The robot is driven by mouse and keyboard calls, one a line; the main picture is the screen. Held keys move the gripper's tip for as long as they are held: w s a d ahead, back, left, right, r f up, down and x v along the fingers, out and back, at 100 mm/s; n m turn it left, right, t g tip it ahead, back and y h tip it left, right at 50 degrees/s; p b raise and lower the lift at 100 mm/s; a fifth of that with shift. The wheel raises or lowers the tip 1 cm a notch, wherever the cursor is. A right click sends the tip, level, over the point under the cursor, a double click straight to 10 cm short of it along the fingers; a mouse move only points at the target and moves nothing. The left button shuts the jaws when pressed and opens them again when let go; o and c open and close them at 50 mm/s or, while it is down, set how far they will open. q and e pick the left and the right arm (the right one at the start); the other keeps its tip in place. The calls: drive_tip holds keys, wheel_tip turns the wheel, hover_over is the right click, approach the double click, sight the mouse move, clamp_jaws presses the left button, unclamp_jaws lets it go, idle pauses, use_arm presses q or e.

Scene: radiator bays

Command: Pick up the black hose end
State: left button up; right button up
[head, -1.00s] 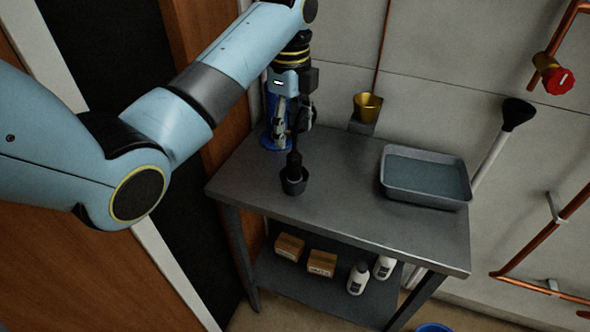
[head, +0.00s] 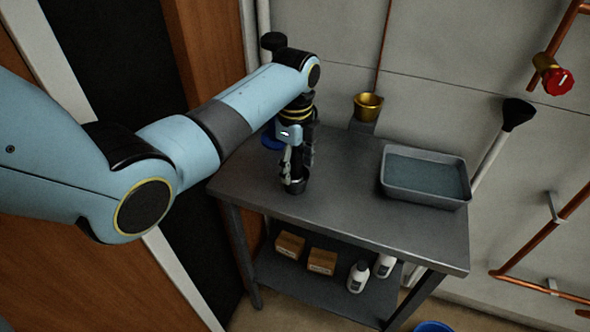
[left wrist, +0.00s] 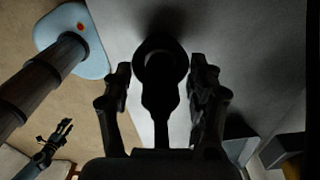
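The black hose end (left wrist: 160,95) stands upright in a small black round holder (head: 294,186) on the grey metal table (head: 335,205). My left gripper (head: 292,178) points down over it from above. In the left wrist view the fingers of my left gripper (left wrist: 160,80) are apart, one on each side of the hose end, with a gap visible on both sides. In the head view the gripper hides most of the hose end. My right gripper (left wrist: 58,132) shows small in the left wrist view, away from the table, with its fingers apart.
A grey tray (head: 425,201) stands on the table's right part. A brass cup (head: 368,105) is at the back edge. A blue object (head: 270,141) is partly hidden behind my left gripper. Boxes (head: 321,262) and white bottles (head: 358,277) are on the lower shelf.

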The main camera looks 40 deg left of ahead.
use_arm(q)
drive_tip(key=c, duration=1.1)
clamp_jaws()
drive_tip(key=shift+r, duration=0.15)
